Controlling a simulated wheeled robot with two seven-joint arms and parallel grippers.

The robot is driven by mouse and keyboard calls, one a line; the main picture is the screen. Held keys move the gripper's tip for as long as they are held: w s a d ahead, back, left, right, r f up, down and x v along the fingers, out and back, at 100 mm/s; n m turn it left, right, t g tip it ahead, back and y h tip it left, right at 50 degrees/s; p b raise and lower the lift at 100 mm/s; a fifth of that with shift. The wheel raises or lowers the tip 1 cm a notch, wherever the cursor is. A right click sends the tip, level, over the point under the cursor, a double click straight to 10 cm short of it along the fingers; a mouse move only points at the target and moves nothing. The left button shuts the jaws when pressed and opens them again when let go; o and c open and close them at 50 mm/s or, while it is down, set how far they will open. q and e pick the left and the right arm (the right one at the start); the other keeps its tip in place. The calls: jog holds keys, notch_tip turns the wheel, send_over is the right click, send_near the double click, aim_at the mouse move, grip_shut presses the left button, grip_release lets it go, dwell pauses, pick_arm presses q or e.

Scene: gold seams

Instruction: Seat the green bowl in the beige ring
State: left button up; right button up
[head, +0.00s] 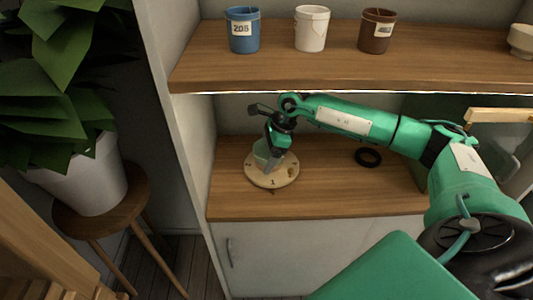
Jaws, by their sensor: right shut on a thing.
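The green bowl (262,154) is partly hidden behind my right gripper (272,158). The gripper reaches down from above and is shut on the bowl. The bowl is at the beige ring (287,178), a round disc with small dark marks that lies on the lower wooden shelf. The bowl overlaps the ring's middle in the head view. I cannot tell whether it touches the ring or hangs just above it. My left gripper is not in view.
A black ring (368,157) lies on the shelf to the right. The upper shelf (300,72) holds a blue cup (243,42), a white cup (311,40) and a brown cup (375,42). A potted plant (90,185) stands on a stool at left.

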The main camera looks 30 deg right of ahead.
aim_at(266, 157)
dwell(0.3)
jog(key=o, duration=1)
jog(key=shift+f, duration=0.1)
jog(key=shift+c, duration=0.2)
jog(key=shift+r+p, duration=2.2)
jog(key=shift+r, duration=1.85)
